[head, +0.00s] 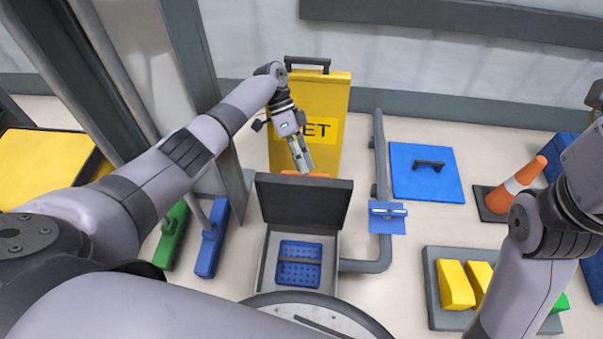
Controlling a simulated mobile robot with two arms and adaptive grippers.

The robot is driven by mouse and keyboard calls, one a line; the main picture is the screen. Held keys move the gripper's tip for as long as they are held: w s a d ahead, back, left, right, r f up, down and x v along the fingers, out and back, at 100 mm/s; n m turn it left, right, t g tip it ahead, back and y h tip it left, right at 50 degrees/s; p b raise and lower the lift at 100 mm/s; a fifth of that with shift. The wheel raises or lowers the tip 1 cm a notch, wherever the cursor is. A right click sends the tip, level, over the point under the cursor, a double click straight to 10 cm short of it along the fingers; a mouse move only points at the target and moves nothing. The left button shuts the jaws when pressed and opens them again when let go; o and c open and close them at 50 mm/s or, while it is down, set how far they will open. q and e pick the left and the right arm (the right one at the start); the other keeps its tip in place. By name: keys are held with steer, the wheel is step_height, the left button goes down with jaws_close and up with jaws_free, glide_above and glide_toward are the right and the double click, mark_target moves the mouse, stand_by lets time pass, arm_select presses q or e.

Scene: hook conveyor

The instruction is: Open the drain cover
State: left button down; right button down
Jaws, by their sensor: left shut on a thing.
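The drain cover (304,200) is a dark grey hinged lid. It stands raised, roughly upright, at the back of a grey floor box (332,262).
A yellow sign (333,100) stands just behind the cover. A grey pipe (381,160) with a blue bracket runs right of the box. A blue plate (440,180), a traffic cone (520,180) and a tray of yellow blocks (434,290) are at right. Green and blue brushes (210,245) lie left.

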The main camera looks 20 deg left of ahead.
arm_select(q)
steer(key=shift+s+f+g+b, duration=0.15)
steer(key=shift+f+g+b, duration=0.4)
steer(key=shift+f, duration=0.8)
steer(key=c, duration=1.6)
jaws_free()
steer(key=shift+d, duration=0.1)
steer(key=shift+c, duration=0.2)
steer(key=v, duration=0.8)
steer(key=shift+r, duration=0.35)
steer(key=shift+c, duration=0.2)
